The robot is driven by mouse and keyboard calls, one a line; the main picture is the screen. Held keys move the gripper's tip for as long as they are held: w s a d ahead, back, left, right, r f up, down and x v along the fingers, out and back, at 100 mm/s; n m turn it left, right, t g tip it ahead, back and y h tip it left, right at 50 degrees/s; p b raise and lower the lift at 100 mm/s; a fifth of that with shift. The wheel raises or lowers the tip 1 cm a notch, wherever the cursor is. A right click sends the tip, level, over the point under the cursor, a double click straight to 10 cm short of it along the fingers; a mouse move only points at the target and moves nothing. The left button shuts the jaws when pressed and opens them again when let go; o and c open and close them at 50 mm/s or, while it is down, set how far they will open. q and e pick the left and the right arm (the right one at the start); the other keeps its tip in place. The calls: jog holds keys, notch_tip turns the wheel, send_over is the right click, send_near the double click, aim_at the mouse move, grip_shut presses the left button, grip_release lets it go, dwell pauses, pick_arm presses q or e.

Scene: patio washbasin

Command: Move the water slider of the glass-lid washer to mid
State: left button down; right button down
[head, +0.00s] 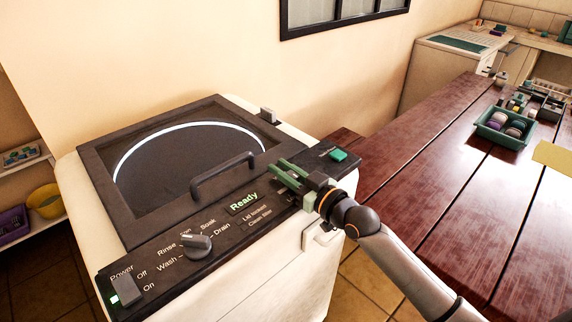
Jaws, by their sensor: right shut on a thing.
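The glass-lid washer (72,190) stands at the left, with its dark-framed lid (180,150) shut. Its black control panel (225,232) runs along the front. My right gripper (284,173) comes in from the right and is at the right part of this panel, between the Ready display (243,202) and the green button (339,154). It is shut on the water slider, which its green fingers mostly hide. I cannot read the slider's position or its marks. My left gripper is not in view.
The panel also carries a round dial (197,245) and a power switch (127,289). A lid handle (222,176) rises close to my right gripper. A wooden table (425,150) at the right holds a green tray (504,139) and small items.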

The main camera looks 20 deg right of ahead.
jog(key=c, duration=0.8)
grip_release()
jog(key=shift+o, duration=0.2)
jog(key=shift+s, duration=0.1)
jog(key=b+v, duration=0.1)
jog(key=v, duration=1.1)
jog(key=shift+s, duration=0.15)
jog(key=shift+d, duration=0.1)
jog(key=shift+f, duration=0.1)
